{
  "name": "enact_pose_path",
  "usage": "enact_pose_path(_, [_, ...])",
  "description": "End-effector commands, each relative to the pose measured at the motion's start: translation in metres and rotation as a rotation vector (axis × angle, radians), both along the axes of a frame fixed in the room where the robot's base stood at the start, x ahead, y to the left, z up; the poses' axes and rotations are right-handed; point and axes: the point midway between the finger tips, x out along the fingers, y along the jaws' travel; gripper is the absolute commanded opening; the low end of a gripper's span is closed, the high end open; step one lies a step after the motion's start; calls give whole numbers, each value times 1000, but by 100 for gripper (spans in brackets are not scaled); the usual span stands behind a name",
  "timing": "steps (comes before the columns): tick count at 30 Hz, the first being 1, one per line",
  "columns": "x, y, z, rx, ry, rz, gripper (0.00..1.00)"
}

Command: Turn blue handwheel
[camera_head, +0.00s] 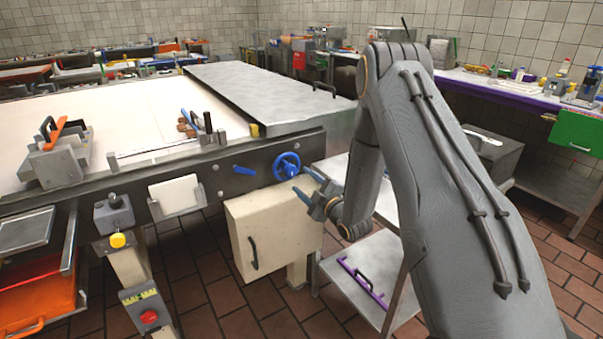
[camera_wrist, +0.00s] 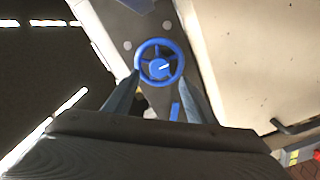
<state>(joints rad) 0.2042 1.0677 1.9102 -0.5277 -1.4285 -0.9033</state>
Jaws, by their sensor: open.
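The blue handwheel (camera_head: 287,166) is a spoked ring on the dark side panel of the long machine, above a cream cabinet. In the wrist view the handwheel (camera_wrist: 159,63) lies ahead, with its hub and ring in full view. My gripper (camera_head: 306,188) is in front of the panel, just right of and below the wheel. In the wrist view my gripper (camera_wrist: 165,88) is open, its two fingers apart on either side below the wheel. Nothing is between the fingers except the view of the panel. A gap to the wheel seems to remain, but its depth is hard to judge.
A blue lever (camera_head: 244,170) sits left of the wheel on the same panel. The cream cabinet (camera_head: 275,222) with a dark handle stands just below. Tiled floor is open at the front.

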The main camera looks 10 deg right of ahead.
Motion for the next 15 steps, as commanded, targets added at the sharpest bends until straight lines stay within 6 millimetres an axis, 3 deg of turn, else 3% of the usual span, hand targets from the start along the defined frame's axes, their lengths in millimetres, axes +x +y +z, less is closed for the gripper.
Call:
enact_pose_path(9, [45, 13, 1, 2, -2, -2, 51])
enact_pose_path(15, [63, 19, 0, 2, 0, -3, 51])
